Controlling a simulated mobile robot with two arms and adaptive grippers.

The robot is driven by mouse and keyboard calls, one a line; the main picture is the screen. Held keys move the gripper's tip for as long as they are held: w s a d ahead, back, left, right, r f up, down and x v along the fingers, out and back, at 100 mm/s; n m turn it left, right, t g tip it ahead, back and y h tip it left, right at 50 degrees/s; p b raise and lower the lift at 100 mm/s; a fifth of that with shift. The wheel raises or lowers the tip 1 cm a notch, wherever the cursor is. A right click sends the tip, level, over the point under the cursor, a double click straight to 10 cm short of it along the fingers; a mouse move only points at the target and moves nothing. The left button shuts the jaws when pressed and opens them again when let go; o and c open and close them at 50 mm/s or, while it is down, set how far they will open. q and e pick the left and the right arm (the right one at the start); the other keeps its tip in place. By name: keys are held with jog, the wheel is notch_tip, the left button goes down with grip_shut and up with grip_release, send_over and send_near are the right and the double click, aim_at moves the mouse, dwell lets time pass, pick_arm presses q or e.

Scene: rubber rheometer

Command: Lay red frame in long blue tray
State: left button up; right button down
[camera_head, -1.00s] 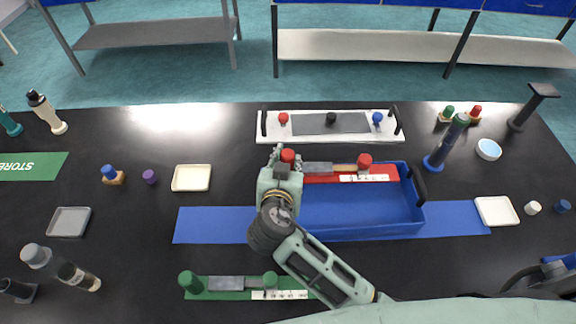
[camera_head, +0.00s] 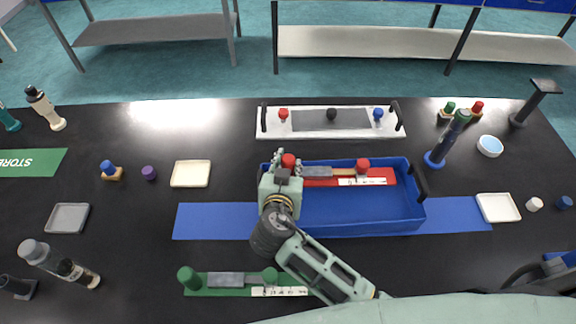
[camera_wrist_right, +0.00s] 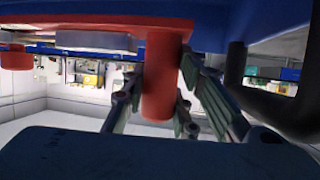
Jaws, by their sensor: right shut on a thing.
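The red frame (camera_head: 318,182) has two red knobs, a grey block and a white label strip. It lies along the far side inside the long blue tray (camera_head: 370,227), within the tray's walls; whether it rests on the floor I cannot tell. My right gripper (camera_head: 287,166) is shut on the frame's left knob. In the right wrist view, that red knob (camera_wrist_right: 162,75) stands between the fingers, with the red frame (camera_wrist_right: 110,22) and blue tray (camera_wrist_right: 265,25) beside it. My left gripper is not in view.
A white tray with colored knobs (camera_head: 300,130) stands behind. A green frame (camera_head: 228,291) lies in front, partly hidden by my arm. A blue mat (camera_head: 210,222) runs under the tray.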

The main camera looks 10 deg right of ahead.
jog(key=c, duration=1.4)
grip_release()
jog(key=shift+r, duration=0.1)
jog(key=shift+r+p, duration=0.25)
jog(key=shift+p, duration=0.1)
jog(key=shift+r+p, duration=0.45)
jog(key=shift+p, duration=0.05)
jog(key=b+v, duration=0.3)
jog(key=v, duration=0.9)
jog(key=shift+f, duration=0.2)
